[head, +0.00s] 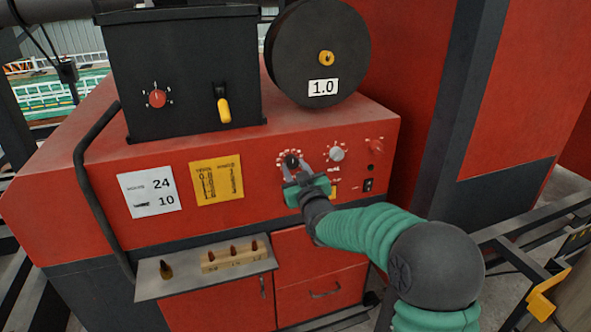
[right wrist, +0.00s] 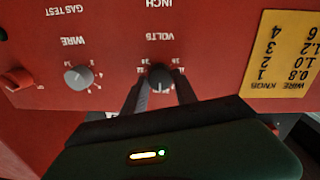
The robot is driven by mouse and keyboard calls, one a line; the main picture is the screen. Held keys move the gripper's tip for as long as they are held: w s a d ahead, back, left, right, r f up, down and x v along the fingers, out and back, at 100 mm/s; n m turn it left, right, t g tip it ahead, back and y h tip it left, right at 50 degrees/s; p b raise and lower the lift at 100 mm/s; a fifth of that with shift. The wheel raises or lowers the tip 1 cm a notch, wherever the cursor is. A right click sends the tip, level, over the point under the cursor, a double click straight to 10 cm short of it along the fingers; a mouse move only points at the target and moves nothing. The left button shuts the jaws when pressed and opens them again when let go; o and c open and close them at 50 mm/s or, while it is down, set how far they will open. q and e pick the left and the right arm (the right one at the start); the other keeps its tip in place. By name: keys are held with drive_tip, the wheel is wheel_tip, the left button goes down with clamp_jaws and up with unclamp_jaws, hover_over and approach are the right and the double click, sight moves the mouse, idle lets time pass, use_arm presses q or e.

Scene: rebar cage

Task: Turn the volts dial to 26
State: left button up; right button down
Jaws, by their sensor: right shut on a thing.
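The volts dial (head: 291,160) is a small dark knob with white scale marks on the red front panel of the welding machine. In the right wrist view the volts dial (right wrist: 160,78) shows upside down under the word VOLTS. My right gripper (head: 296,170) is shut on it, one finger on each side; the gripper also shows in the right wrist view (right wrist: 160,90). The numbers are too small to read the setting surely. The left gripper is not in view.
Beside the dial is the grey wire knob (head: 337,153), then a red knob (head: 374,145). A white card (head: 150,192) reads 24 and 10; a yellow chart (head: 217,179) is next to it. A shelf (head: 190,280) below holds small tips. A black spool (head: 318,60) stands above.

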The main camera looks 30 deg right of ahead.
drive_tip(key=shift+a+f+m+b, duration=0.1)
drive_tip(key=shift+f+m+b, duration=0.25)
drive_tip(key=shift+m+b, duration=0.4)
drive_tip(key=shift+r+m+b, duration=0.15)
drive_tip(key=shift+m+b, duration=0.25)
drive_tip(key=shift+m, duration=0.35)
drive_tip(key=c, duration=1.3)
unclamp_jaws()
drive_tip(key=o, duration=0.3)
drive_tip(key=shift+w, duration=0.15)
drive_tip(key=shift+o, duration=0.2)
